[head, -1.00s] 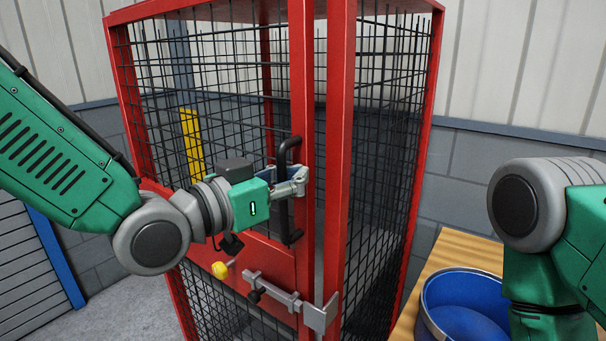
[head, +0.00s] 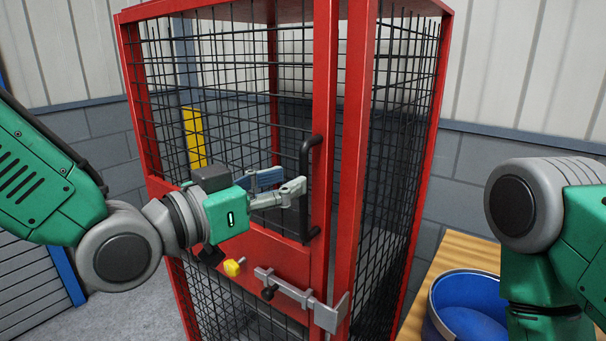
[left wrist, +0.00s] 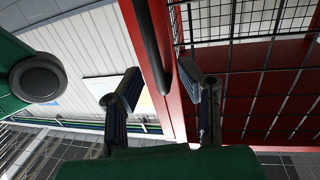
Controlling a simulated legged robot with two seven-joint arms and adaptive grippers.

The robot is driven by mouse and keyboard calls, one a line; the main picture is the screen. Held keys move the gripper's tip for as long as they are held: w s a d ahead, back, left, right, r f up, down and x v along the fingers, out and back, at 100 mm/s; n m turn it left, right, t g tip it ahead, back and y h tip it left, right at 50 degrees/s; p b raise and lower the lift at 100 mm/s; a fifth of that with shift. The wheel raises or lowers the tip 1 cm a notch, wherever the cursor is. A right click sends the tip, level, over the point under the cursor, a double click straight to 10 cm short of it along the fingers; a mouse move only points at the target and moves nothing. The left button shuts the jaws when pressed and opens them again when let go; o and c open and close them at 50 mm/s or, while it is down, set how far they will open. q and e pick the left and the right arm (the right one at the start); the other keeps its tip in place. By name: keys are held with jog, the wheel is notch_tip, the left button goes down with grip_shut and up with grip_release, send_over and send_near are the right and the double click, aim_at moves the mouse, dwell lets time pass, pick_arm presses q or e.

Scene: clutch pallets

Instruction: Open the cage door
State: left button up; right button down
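The cage door (head: 324,110) is a red frame with black mesh, standing close beside the red corner post (head: 358,130) with a narrow gap between. A black upright handle (head: 305,190) is on the door's right edge. My left gripper (head: 298,190) is open at the left of the handle. In the left wrist view the fingers (left wrist: 160,88) are spread, with the handle (left wrist: 148,42) showing between and beyond their tips; contact cannot be told. Below it is a grey sliding latch (head: 295,290) with a black knob, reaching towards a plate on the post. My right gripper is out of view.
A yellow knob (head: 233,267) sticks out left of the latch. A blue bin (head: 468,305) stands on a wooden surface (head: 458,252) at the right, near my right arm. A grey block wall (head: 455,180) is behind the cage. Bare floor shows at the lower left.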

pick_arm(q)
jog(key=v, duration=0.6)
jog(key=shift+s, duration=0.45)
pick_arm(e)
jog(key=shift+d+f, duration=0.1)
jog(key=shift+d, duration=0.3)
pick_arm(q)
jog(key=shift+d+f, duration=0.1)
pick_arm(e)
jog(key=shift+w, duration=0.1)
